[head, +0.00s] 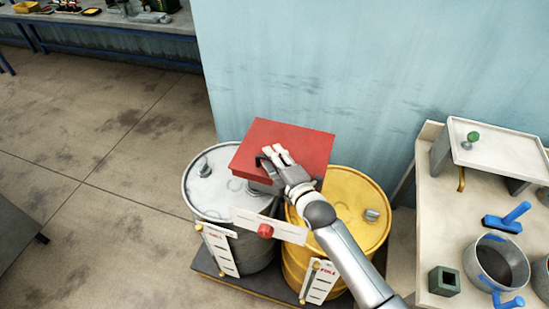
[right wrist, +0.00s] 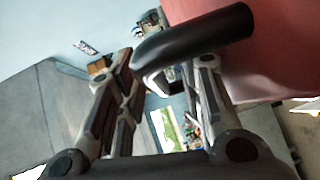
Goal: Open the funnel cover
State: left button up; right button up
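The red funnel cover (head: 300,140) is a square lid above the two drums at the centre of the head view. It looks down flat; the funnel under it is mostly hidden. The cover also fills the upper right of the right wrist view (right wrist: 285,45). Its black curved handle (right wrist: 195,40) crosses in front of my right gripper (right wrist: 167,65), its bent end between the spread fingers. In the head view my right gripper (head: 272,157) is at the cover's front face, fingers apart. My left gripper is not in view.
A grey drum (head: 212,188) and a yellow drum (head: 345,195) stand on a dark pallet (head: 240,287) against the blue wall. A workbench (head: 435,200) at the right carries a pot (head: 495,262) and a blue-handled tool (head: 507,218). Open floor lies left.

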grip_shut()
dwell(0.3)
jog(key=shift+w+r, duration=0.1)
